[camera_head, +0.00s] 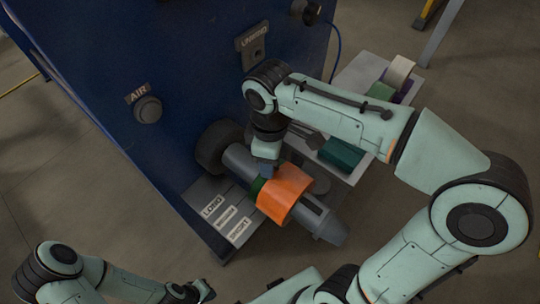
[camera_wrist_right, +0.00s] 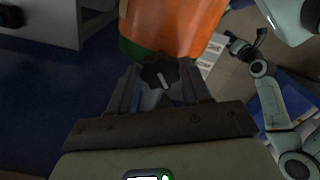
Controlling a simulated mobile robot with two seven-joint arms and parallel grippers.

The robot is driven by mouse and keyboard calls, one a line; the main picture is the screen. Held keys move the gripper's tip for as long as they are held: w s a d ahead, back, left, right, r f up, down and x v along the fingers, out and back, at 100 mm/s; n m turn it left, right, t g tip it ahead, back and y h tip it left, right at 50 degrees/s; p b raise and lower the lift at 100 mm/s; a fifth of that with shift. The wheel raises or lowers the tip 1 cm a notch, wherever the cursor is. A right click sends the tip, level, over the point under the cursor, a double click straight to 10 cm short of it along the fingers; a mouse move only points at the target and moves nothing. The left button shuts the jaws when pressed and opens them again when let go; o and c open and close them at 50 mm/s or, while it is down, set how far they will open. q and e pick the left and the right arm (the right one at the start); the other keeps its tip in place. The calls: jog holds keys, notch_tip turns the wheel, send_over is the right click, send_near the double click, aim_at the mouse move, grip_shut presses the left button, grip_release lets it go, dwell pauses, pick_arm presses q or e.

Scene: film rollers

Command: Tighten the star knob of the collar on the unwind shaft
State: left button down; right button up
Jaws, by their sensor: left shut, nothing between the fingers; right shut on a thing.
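The unwind shaft (camera_head: 322,222) is a grey bar sticking out of the blue machine, carrying an orange roll (camera_head: 284,192) with a green edge (camera_head: 257,187). My right gripper (camera_head: 266,172) is over the shaft on the machine side of the roll. In the right wrist view the black star knob (camera_wrist_right: 160,72), with a pale line on its face, sits between the fingers of my right gripper (camera_wrist_right: 158,84), shut on it. The collar under the knob is mostly hidden by the gripper. My left gripper (camera_head: 204,291) is shut and empty at the bottom edge, far from the shaft.
The blue machine panel (camera_head: 215,60) rises behind the shaft, with an AIR knob (camera_head: 147,109). A labelled grey shelf (camera_head: 228,219) lies under the shaft. A side table (camera_head: 358,75) holds a teal box (camera_head: 341,154) and several rolls. The floor at left is clear.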

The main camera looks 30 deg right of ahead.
jog(key=m, duration=0.7)
dwell(0.5)
jog(key=o, duration=1.1)
jog(key=shift+c, duration=0.2)
pick_arm(q)
jog(key=shift+t, duration=0.3)
jog(key=w+r+p, duration=0.1)
jog(key=w, duration=0.1)
jog(key=w+r+p, duration=0.1)
jog(key=r, duration=0.1)
jog(key=shift+w+r, duration=0.15)
jog(key=shift+w, duration=0.2)
pick_arm(e)
notch_tip(320, 180, up, 14)
jog(key=shift+f, duration=0.25)
pick_arm(q)
jog(key=shift+s, duration=0.1)
